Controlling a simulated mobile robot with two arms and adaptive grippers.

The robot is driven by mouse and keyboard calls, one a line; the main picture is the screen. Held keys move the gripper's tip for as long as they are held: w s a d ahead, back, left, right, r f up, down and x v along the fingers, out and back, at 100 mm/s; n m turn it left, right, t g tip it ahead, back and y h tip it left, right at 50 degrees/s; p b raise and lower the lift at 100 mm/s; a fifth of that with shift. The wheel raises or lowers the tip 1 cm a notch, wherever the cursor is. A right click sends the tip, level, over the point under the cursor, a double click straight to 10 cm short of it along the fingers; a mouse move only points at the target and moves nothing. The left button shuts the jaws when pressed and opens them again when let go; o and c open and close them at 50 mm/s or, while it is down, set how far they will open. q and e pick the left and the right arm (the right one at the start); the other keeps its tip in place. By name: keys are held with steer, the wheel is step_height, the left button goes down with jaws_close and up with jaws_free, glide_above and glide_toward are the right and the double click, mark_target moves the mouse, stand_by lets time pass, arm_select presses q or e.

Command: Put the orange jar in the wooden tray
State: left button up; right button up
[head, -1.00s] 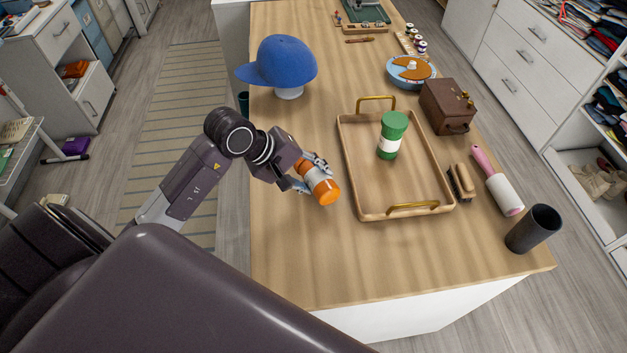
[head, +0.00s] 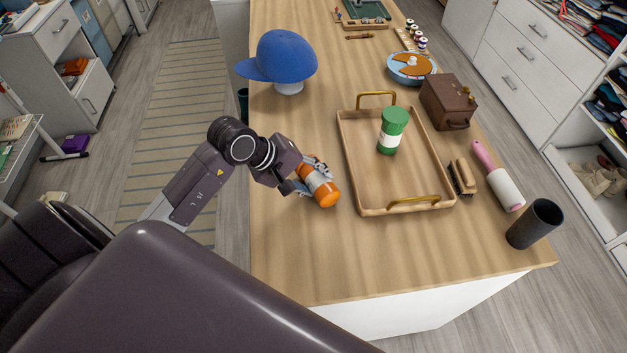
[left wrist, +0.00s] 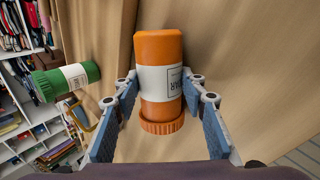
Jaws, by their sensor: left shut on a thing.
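The orange jar (head: 327,195) has a white label and lies tilted in the jaws of my left gripper (head: 306,179), left of the tray. In the left wrist view the orange jar (left wrist: 160,75) is between the two blue finger pads of the left gripper (left wrist: 160,112). I cannot tell whether the jar touches the table. The wooden tray (head: 352,170) has raised sides and two brass handles. A green jar (head: 391,130) with a white label stands upright inside it. The green jar also shows in the left wrist view (left wrist: 67,80). My right gripper is out of view.
A blue cap (head: 280,58) on a stand is at the back left. A brown box (head: 447,101), a brush (head: 463,178), a lint roller (head: 503,186) and a dark cup (head: 534,224) stand right of the tray. The front of the table is clear.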

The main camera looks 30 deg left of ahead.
arm_select(q)
steer(key=o, duration=1.1)
steer(key=shift+s+f, duration=0.2)
steer(key=shift+f, duration=0.3)
steer(key=shift+o, duration=1.1)
steer(key=shift+w, duration=0.1)
